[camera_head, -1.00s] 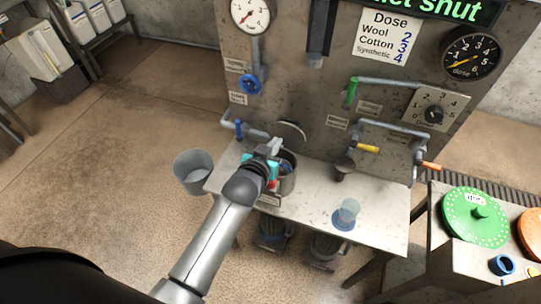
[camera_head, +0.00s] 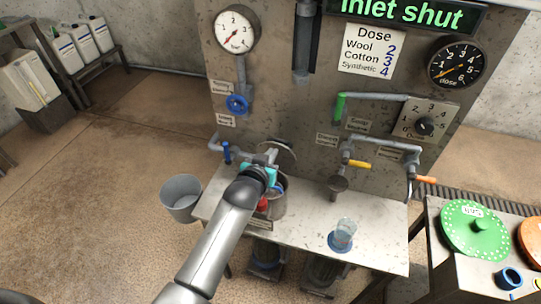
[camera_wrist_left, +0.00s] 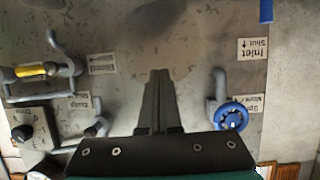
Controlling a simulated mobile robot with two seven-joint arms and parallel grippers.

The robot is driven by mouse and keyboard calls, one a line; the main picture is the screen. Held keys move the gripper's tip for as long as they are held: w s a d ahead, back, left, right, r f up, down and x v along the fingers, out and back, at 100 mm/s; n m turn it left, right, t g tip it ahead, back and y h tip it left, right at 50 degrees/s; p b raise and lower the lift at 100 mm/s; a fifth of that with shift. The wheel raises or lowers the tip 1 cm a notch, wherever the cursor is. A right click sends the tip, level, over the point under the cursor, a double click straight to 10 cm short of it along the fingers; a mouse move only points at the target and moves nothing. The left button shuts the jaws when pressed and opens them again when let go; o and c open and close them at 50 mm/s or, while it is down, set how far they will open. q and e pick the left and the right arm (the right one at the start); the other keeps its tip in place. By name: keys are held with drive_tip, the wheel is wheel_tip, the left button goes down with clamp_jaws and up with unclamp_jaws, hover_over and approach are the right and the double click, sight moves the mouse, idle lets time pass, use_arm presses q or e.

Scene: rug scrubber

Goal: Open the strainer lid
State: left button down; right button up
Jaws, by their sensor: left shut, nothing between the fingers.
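The strainer (camera_head: 279,208) is a grey metal pot at the back left of the bench, partly hidden behind my left arm. The shut fingers also show in the left wrist view (camera_wrist_left: 158,98), pointing at the panel. My right gripper is not in view.
A blue-handled valve (camera_head: 227,152) is left of the strainer, with a blue wheel (camera_head: 237,104) above it. A cup (camera_head: 344,232) stands on the bench (camera_head: 300,229), which is clear between cup and strainer.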

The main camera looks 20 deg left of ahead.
sight(275, 144)
use_arm(q)
drive_tip(key=shift+w+r+b, duration=0.15)
drive_tip(key=shift+w+b, duration=0.15)
drive_tip(key=shift+w, duration=0.7)
drive_tip(key=shift+w+r+b, duration=0.15)
drive_tip(key=shift+w+b, duration=0.1)
drive_tip(key=shift+w, duration=0.7)
drive_tip(key=shift+s+p, duration=0.15)
drive_tip(key=shift+p, duration=0.15)
drive_tip(key=f+p+v, duration=0.1)
drive_tip(key=p+v, duration=0.7)
drive_tip(key=v, duration=0.1)
drive_tip(key=shift+s, duration=0.65)
drive_tip(key=shift+f, duration=0.1)
